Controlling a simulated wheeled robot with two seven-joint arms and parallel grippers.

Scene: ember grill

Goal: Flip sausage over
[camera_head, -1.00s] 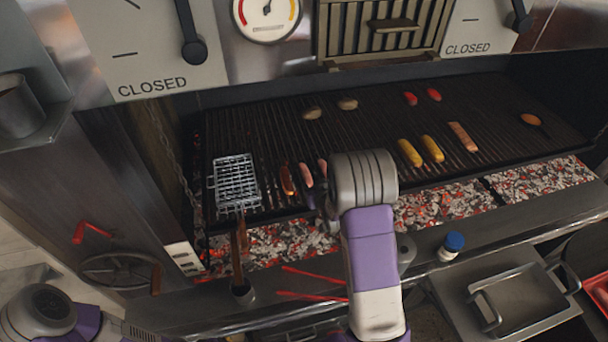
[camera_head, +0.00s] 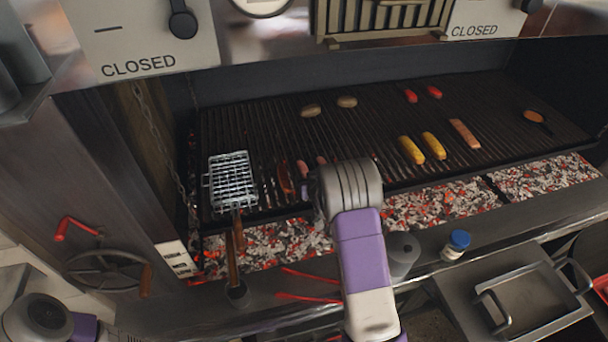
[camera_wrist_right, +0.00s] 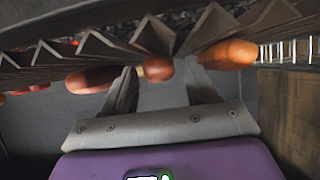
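Three sausages lie side by side near the front left of the grill grate (camera_head: 380,120): a brown-orange one (camera_head: 284,180), a pinkish one (camera_head: 302,168) and another (camera_head: 321,160) partly hidden by my right wrist. In the right wrist view, my right gripper (camera_wrist_right: 163,78) is open. Its two fingers stand on either side of the middle sausage (camera_wrist_right: 158,67), with gaps visible at both sides. Another sausage (camera_wrist_right: 90,78) is beyond the left finger, and an orange one (camera_wrist_right: 228,53) is beyond the right finger. My right wrist hides the fingertips in the head view. My left gripper is out of view.
A wire grill basket (camera_head: 232,184) lies left of the sausages. Two yellow pieces (camera_head: 411,151) and a longer sausage-like piece (camera_head: 464,134) lie to the right. Glowing coals (camera_head: 540,182) line the front. A blue-capped shaker (camera_head: 457,246) and metal tray (camera_head: 535,308) are at front right.

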